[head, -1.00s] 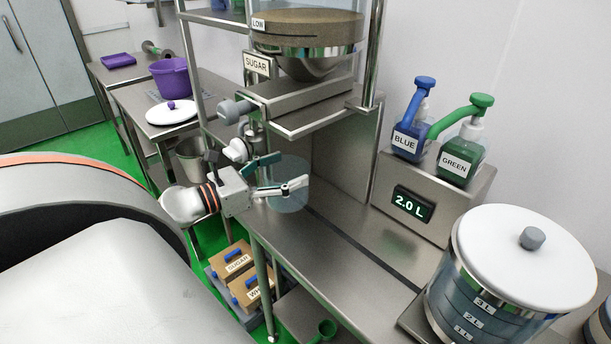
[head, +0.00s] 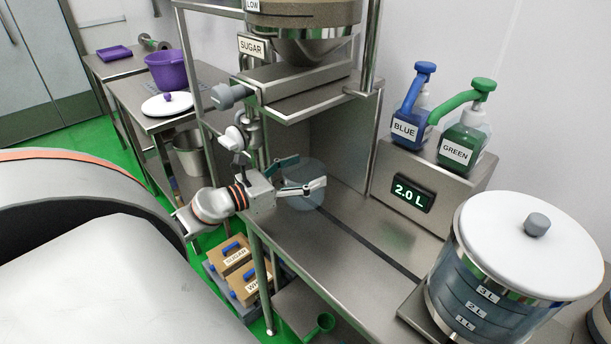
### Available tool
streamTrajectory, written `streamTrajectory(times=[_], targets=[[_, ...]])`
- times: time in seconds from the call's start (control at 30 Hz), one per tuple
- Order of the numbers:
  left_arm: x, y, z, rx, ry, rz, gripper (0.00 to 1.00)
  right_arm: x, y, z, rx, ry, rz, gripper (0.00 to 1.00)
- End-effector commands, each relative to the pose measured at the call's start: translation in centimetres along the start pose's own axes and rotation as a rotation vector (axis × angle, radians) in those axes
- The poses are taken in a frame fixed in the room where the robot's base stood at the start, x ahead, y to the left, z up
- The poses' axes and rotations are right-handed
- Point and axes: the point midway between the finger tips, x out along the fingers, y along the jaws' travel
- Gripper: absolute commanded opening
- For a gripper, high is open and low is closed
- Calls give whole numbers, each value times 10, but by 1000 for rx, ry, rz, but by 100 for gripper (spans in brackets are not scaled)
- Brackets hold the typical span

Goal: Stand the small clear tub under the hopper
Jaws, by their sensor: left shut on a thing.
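The small clear tub (head: 309,186) is a round, see-through bluish container over the steel bench, left of the dark strip in the bench top. My left gripper (head: 300,176) has its two fingers around the tub and is shut on it. I cannot tell whether the tub's base touches the bench. The sugar hopper (head: 300,50) hangs above and behind the tub, with brown contents, a steel bowl and a boxy outlet below it. A SUGAR label (head: 251,46) is on its frame. My right gripper is not in view.
To the right stand a blue pump bottle (head: 406,128) and a green one (head: 459,148) on a steel box reading 2.0 L. A large lidded pot (head: 478,290) stands at front right. The bench (head: 345,262) between is clear.

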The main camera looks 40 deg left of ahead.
Motion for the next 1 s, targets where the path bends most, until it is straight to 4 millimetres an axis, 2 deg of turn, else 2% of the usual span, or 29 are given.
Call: streamTrajectory(times=[0.27,0.4,0.43,0.5,0.93,1.0], targets=[[1,0,3,3,-5,0,22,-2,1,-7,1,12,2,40],[1,0,-1,3,-4,0,22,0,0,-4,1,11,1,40],[1,0,-2,1,-2,0,78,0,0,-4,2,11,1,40],[1,0,-1,2,-3,0,93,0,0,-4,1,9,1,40],[1,0,3,2,-3,0,93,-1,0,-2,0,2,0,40],[-6,0,-1,0,0,1,93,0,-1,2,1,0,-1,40]])
